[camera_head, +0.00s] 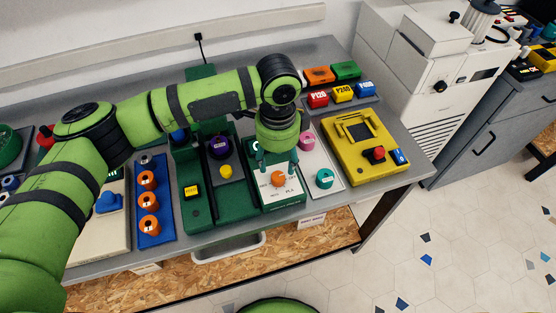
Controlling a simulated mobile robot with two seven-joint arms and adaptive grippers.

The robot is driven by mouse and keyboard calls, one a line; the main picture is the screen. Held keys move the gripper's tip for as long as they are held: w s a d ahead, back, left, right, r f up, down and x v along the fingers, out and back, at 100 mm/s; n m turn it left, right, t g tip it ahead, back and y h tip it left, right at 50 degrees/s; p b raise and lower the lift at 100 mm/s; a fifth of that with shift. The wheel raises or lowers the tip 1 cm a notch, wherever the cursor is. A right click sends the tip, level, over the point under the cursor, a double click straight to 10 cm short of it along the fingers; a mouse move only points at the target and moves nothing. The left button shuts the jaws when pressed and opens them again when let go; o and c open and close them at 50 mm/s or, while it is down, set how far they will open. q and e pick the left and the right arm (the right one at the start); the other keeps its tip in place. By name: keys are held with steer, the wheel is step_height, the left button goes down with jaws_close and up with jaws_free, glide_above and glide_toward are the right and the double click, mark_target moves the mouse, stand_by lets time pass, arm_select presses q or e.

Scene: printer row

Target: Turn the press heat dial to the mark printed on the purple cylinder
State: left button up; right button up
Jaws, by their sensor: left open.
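The press heat dial appears to be the orange knob (278,179) on a white panel with small printed marks around it, at the front middle of the bench. The marks are too small to read surely. My left gripper (278,168) points down over this panel, open, with its fingers on either side of and just above the orange knob. I cannot tell whether they touch it. A purple cylinder (219,147) stands on the green machine to the left; it carries a pale print that I cannot read. My right gripper is out of view.
A teal knob (324,179) and a pink cylinder (307,141) sit just right of the dial panel. A yellow box (365,150) with a red button stands further right. Labelled blocks (343,92) line the back. A blue strip (154,203) holds orange rings at left.

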mark_target(278, 176)
arm_select(q)
steer(key=f, duration=0.2)
steer(key=s+f+p, duration=0.1)
steer(key=shift+f, duration=0.4)
steer(key=shift+w+f, duration=0.3)
steer(key=shift+f, duration=0.55)
steer(key=shift+s+f, duration=0.1)
steer(key=shift+f, duration=0.05)
steer(key=c, duration=0.9)
jaws_close()
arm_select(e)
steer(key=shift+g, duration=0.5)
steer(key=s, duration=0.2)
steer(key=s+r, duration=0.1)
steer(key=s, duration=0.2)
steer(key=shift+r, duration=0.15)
